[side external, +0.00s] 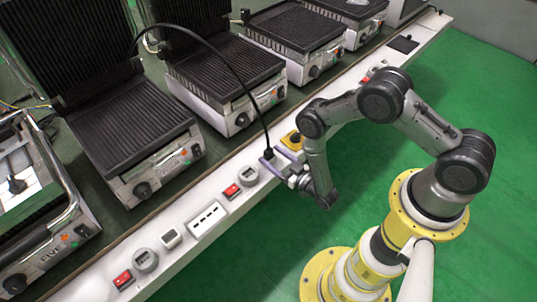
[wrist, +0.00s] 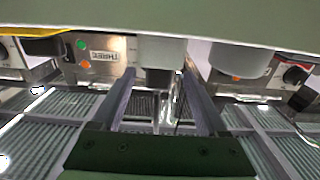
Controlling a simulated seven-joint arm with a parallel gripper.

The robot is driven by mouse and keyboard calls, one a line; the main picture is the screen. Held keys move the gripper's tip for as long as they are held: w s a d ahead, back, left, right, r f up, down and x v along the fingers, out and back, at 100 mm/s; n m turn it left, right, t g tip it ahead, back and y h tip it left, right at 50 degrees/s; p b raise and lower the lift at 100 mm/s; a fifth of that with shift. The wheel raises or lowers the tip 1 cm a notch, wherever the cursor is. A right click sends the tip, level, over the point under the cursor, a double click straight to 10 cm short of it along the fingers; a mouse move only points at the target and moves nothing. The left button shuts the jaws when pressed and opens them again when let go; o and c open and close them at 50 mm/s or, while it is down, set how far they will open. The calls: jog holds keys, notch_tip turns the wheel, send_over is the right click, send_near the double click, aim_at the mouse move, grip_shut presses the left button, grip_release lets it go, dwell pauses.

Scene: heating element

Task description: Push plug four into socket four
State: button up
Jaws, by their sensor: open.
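My gripper (side external: 280,160) is at the front ledge, low, with its two fingers spread apart. In the side view a black cable arcs from the grills down to a dark plug (side external: 268,153) at the fingers. In the wrist view the two fingers (wrist: 160,100) reach up on either side of a grey block with a dark lower part (wrist: 158,77). I cannot tell whether the fingers touch it. The plug's prongs and the socket under it are hidden, and no number four is readable on either.
A yellow-based knob (side external: 292,140) sits close beyond my gripper. Along the white ledge (side external: 190,255) are red switches (side external: 232,191), round grey fittings (side external: 249,175) and a slotted strip (side external: 207,219). Contact grills (side external: 225,75) line the bench behind. Green floor lies in front.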

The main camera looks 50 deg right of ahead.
jog(key=shift+w, duration=2.75)
grip_shut()
